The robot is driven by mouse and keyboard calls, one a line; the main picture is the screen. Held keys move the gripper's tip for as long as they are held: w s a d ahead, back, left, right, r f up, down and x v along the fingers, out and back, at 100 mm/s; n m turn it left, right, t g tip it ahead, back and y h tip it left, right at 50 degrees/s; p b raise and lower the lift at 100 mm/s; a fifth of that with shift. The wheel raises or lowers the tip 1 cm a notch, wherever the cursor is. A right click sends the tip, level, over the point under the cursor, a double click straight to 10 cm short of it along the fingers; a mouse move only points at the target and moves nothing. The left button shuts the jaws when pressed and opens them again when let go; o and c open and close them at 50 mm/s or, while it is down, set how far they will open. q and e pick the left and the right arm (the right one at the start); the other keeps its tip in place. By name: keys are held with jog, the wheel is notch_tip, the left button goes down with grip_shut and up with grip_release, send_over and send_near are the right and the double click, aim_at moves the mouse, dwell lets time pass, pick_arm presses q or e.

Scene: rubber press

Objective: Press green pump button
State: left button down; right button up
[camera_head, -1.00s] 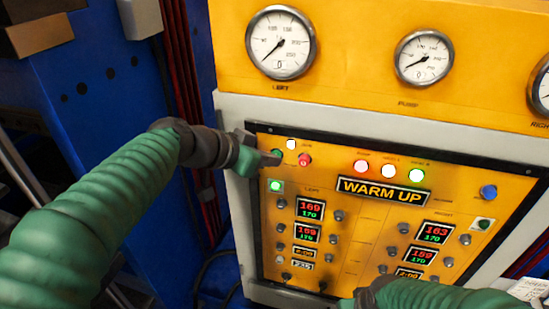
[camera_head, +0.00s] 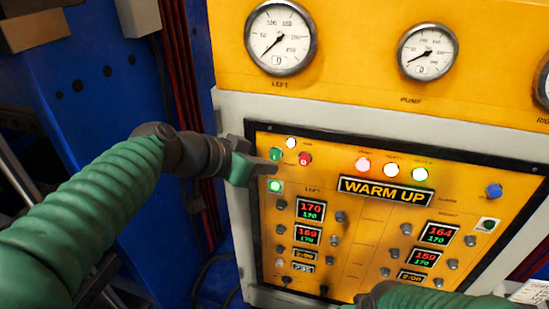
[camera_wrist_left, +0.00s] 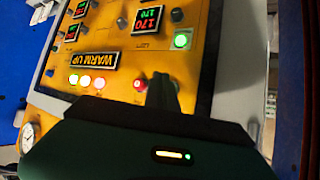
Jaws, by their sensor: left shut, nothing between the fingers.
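The green pump button (camera_head: 275,154) is at the upper left of the yellow control panel, left of a red button (camera_head: 304,158). My left gripper (camera_head: 268,168) is shut and empty, with its tip just below the green button in the head view. I cannot tell whether it touches the panel. In the left wrist view the shut fingers (camera_wrist_left: 162,95) point at the panel beside the red button (camera_wrist_left: 140,85), and the green button is hidden there. My right gripper (camera_head: 348,302) shows only in part at the bottom edge.
A lit green square button (camera_head: 275,186) sits just below the left fingertip. The panel carries a WARM UP sign (camera_head: 384,191), several lit lamps, displays and knobs. Gauges (camera_head: 281,38) are above. A blue cabinet (camera_head: 95,110) stands at the left.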

pick_arm(q)
jog(key=s, duration=0.1)
jog(key=s+a+b, duration=0.1)
jog(key=s, duration=0.1)
jog(key=s+b, duration=0.1)
jog(key=shift+s+a, duration=0.25)
jog(key=shift+w, duration=0.1)
jog(key=shift+f, duration=0.15)
jog(key=s+a+f+n+g+y+b, duration=0.15)
jog(key=a+f, duration=0.25)
jog(key=f, duration=0.5)
jog(key=s+a+f+n+y+b, duration=0.2)
jog(key=a+f+n, duration=0.15)
jog(key=f, duration=0.55)
jog(key=s+a+f+n+g+y+b, duration=0.15)
jog(key=a+f, duration=0.25)
jog(key=f, duration=0.5)
jog(key=s+a+f+n+y+b, duration=0.1)
jog(key=s+a+f, duration=0.2)
jog(key=s+f, duration=0.2)
jog(key=s+a+f+n+g+y+b, duration=0.1)
jog(key=s+a+f, duration=0.3)
jog(key=f, duration=0.5)
jog(key=shift+s+f+n+y, duration=0.2)
jog(key=shift+s+n+y, duration=0.4)
jog(key=shift+s, duration=0.1)
